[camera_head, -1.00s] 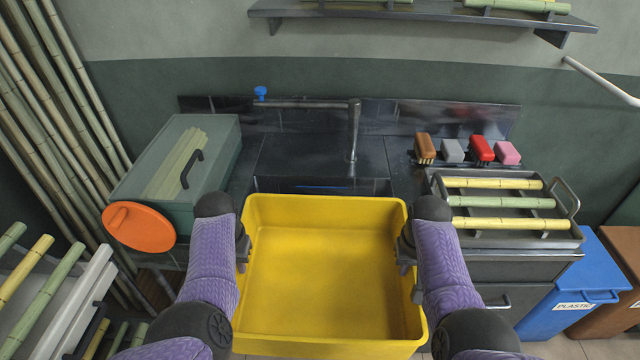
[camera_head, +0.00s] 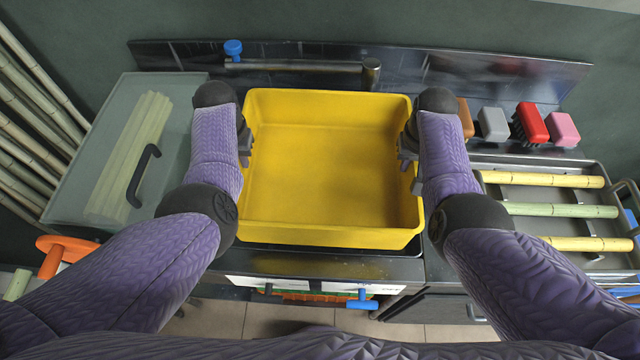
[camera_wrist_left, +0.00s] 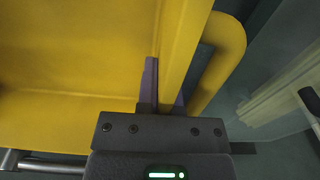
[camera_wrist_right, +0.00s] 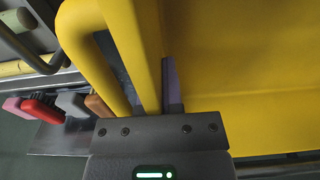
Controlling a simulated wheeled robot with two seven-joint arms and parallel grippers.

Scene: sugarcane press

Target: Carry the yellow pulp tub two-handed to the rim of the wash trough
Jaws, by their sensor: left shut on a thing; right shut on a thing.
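The yellow pulp tub (camera_head: 325,175) is empty inside and looks level in the head view. It covers the wash trough's opening; only the dark counter edge (camera_head: 300,262) shows in front of it. I cannot tell whether the tub touches the rim. My left gripper (camera_head: 245,145) is shut on the tub's left wall, and the left wrist view shows its fingers on both sides of that wall (camera_wrist_left: 180,60). My right gripper (camera_head: 408,148) is shut on the right wall, which also shows in the right wrist view (camera_wrist_right: 148,60).
A faucet (camera_head: 370,72) with a blue knob runs along the back. Brushes (camera_head: 531,122) and a rack of cane pieces (camera_head: 555,180) stand right.

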